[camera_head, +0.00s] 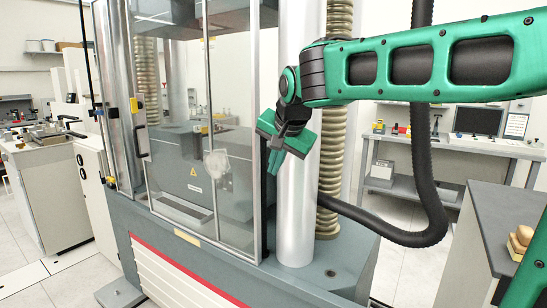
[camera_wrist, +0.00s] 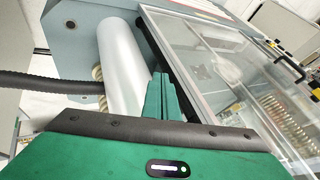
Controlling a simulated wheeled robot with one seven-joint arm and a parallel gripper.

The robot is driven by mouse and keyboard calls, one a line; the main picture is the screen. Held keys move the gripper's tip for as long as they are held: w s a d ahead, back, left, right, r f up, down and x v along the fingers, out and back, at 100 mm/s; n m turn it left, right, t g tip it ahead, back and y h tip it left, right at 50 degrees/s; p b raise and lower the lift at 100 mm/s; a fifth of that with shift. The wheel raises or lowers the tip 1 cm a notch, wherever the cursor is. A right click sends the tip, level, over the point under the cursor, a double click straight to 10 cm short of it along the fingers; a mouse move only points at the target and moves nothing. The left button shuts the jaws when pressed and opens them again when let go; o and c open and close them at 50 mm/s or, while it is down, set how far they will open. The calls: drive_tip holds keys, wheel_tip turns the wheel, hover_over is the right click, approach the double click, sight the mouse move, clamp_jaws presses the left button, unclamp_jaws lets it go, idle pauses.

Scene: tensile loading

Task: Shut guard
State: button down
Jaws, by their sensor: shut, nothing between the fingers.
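The guard (camera_head: 235,90) is a clear panel in a silver metal frame on the front of the grey testing machine. A dark handle (camera_head: 141,140) sits at its left side. The guard also shows at the right in the wrist view (camera_wrist: 220,60), with the handle (camera_wrist: 289,69) at the far right. I cannot tell whether the guard is fully closed. My gripper (camera_head: 273,163) is shut and empty, pointing down beside the guard's right frame edge, in front of the silver column. Its green fingers are together in the wrist view (camera_wrist: 159,90). I cannot tell whether they touch the frame.
The thick silver column (camera_head: 297,220) and a ribbed bellows (camera_head: 331,150) stand right of the guard. A black hose (camera_head: 425,180) loops at the right. A grey-topped bench (camera_head: 505,215) is at the lower right, and a white cabinet (camera_head: 45,190) at the left.

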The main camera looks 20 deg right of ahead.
drive_tip(key=shift+w+a+f, duration=0.2)
drive_tip(key=shift+w+a, duration=0.2)
drive_tip(key=shift+w, duration=0.3)
drive_tip(key=shift+w+a+f, duration=0.25)
drive_tip(key=shift+w+a, duration=0.1)
drive_tip(key=shift+w, duration=0.35)
drive_tip(key=shift+w+a+f, duration=0.2)
drive_tip(key=shift+w+a, duration=0.2)
drive_tip(key=shift+w, duration=0.3)
